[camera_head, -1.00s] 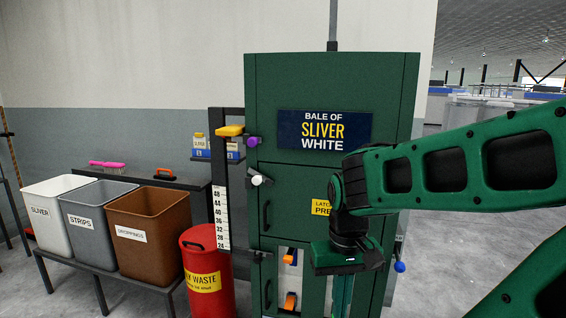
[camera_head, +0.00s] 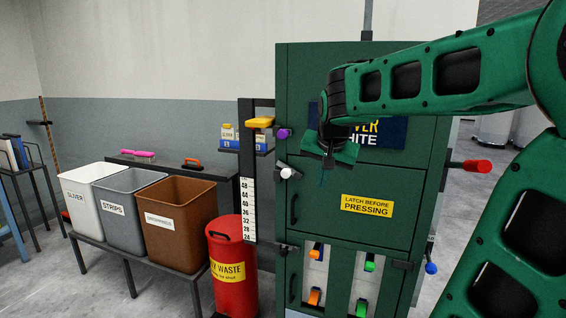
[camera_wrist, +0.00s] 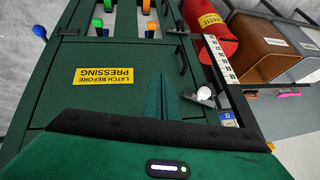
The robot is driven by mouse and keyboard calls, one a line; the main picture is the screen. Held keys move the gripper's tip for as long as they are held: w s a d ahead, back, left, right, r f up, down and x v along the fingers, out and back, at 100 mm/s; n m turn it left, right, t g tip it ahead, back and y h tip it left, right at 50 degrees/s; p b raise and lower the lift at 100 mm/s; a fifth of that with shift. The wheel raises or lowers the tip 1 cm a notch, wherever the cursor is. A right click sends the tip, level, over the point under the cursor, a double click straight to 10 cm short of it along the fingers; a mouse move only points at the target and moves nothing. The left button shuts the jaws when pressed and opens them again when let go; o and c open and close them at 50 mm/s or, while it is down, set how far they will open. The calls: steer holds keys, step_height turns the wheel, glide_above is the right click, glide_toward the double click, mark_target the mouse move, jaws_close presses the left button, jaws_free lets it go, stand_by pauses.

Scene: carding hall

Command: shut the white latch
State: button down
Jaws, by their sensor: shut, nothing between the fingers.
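The white latch (camera_head: 288,173) is a white knob on a short dark arm at the left edge of the green press cabinet (camera_head: 355,70). Its arm slopes outward from the cabinet edge, level with the upper part of a green door. In the wrist view the white latch (camera_wrist: 204,92) lies just right of my fingers. My gripper (camera_head: 325,181) is shut and empty, pointing down in front of the door, a little right of the knob. In the wrist view my gripper's fingers (camera_wrist: 163,77) show no contact with it. Whether they touch the door is unclear.
A purple knob (camera_head: 283,133) sits above the white one. A yellow "LATCH BEFORE PRESSING" sign (camera_head: 367,205) is on the door. A red handle (camera_head: 477,166) juts right. A red waste bin (camera_head: 232,262) and labelled bins stand left. Orange and green levers (camera_head: 315,297) are below.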

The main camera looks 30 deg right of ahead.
steer(key=w+a+r+m+t+h, duration=0.1)
steer(key=w+r+m+t, duration=0.15)
steer(key=w+r, duration=0.85)
glide_toward(288, 158)
steer(key=shift+w+d+f+n+t, duration=0.15)
steer(key=shift+w+d+f+t, duration=0.05)
steer(key=shift+w+d+f, duration=0.3)
steer(key=shift+w+d+f+n+t, duration=0.15)
steer(key=shift+w+d+f, duration=0.15)
steer(key=shift+d+f, duration=0.25)
steer(key=f, duration=0.1)
steer(key=w+f, duration=0.1)
steer(key=shift+w+a+f, duration=0.2)
steer(key=shift+f, duration=0.15)
steer(key=shift+w+a+f, duration=0.15)
steer(key=shift+w+f, duration=0.05)
steer(key=shift+f, duration=0.3)
